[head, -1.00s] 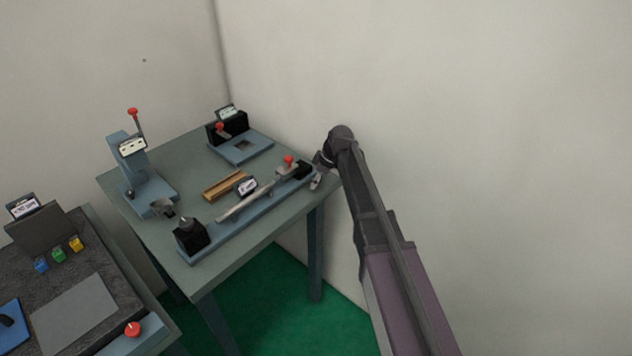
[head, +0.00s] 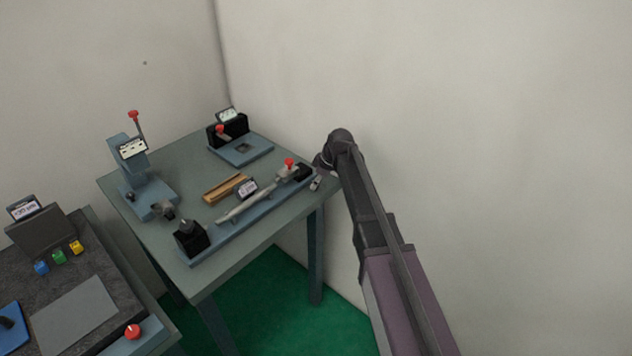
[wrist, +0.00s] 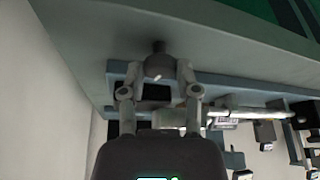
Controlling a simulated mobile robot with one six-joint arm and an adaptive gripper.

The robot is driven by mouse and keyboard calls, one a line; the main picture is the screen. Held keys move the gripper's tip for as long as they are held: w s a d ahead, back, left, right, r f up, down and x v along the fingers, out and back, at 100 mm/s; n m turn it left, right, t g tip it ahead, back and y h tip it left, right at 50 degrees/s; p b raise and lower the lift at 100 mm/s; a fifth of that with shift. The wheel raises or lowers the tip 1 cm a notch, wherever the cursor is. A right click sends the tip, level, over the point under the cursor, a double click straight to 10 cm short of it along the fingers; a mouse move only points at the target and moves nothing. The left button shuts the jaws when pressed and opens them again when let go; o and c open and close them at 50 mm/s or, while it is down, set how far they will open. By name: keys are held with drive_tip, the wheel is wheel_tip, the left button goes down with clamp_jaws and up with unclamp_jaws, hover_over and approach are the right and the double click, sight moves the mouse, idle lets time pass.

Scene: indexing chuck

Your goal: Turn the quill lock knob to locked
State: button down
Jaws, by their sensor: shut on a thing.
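A small round grey knob with a short stem (wrist: 158,66) sits near the end of the blue fixture in the wrist view. I take it for the quill lock knob, but its marking is not readable. My gripper (wrist: 158,75) is shut on it, with one finger on each side. In the head view my gripper (head: 315,183) is at the right end of the long blue fixture (head: 240,225), near the table edge, and the knob is not distinct there. A red-topped lever (head: 288,162) stands on the fixture beside my gripper.
The fixture carries a grey bar, a small label sign (head: 247,188) and a black block (head: 191,237). A wooden V-block (head: 225,188), a lever press (head: 140,165) and a black-backed device (head: 232,133) share the table (head: 185,155). The wall is close on the right.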

drive_tip(key=m+t, duration=0.1)
drive_tip(key=m, duration=0.3)
drive_tip(key=shift+s+h, duration=0.15)
drive_tip(key=shift+h, duration=0.15)
drive_tip(key=m, duration=0.2)
drive_tip(key=m+t+h, duration=0.1)
drive_tip(key=m, duration=0.1)
drive_tip(key=shift+a+t, duration=0.15)
drive_tip(key=shift+t, duration=0.15)
drive_tip(key=m+h, duration=0.1)
drive_tip(key=m, duration=0.1)
drive_tip(key=m+h, duration=0.1)
drive_tip(key=m, duration=0.2)
drive_tip(key=shift+a+t, duration=0.15)
drive_tip(key=shift+t, duration=0.15)
drive_tip(key=shift+m+h, duration=0.9)
drive_tip(key=shift+m, duration=1.3)
drive_tip(key=shift+c, duration=1.7)
unclamp_jaws()
drive_tip(key=shift+f, duration=0.1)
